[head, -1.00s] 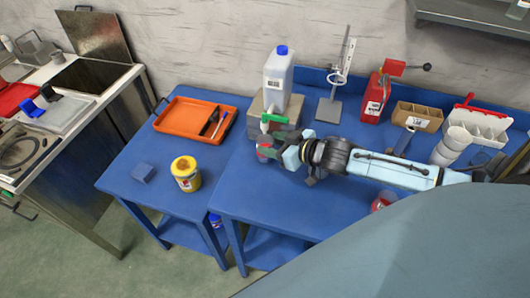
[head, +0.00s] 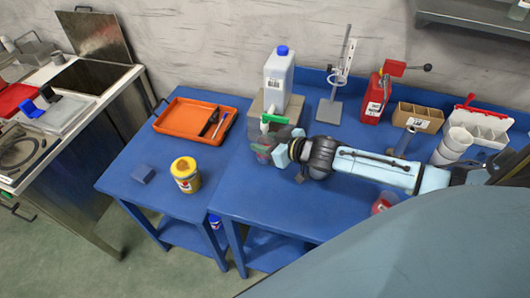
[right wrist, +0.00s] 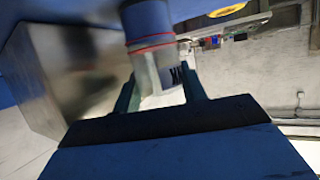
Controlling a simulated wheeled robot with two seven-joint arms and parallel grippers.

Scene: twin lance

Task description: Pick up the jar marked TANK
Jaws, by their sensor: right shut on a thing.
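My right gripper (head: 270,150) is at the front of the block under the white jug, its arm reaching in from the right. It is shut on a small jar with a reddish part (head: 261,153), mostly hidden by the fingers in the head view. In the right wrist view the jar (right wrist: 150,45) shows between the fingertips (right wrist: 165,88) as a pale, clear-looking cylinder with a red line around it. I cannot read a marking on it. Another small reddish jar (head: 383,204) stands on the right table, partly hidden by my body. My left gripper is not in view.
The white jug (head: 278,78) with a blue cap stands on a block (head: 256,108). A stand (head: 330,112) and red press (head: 373,105) stand at the back.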

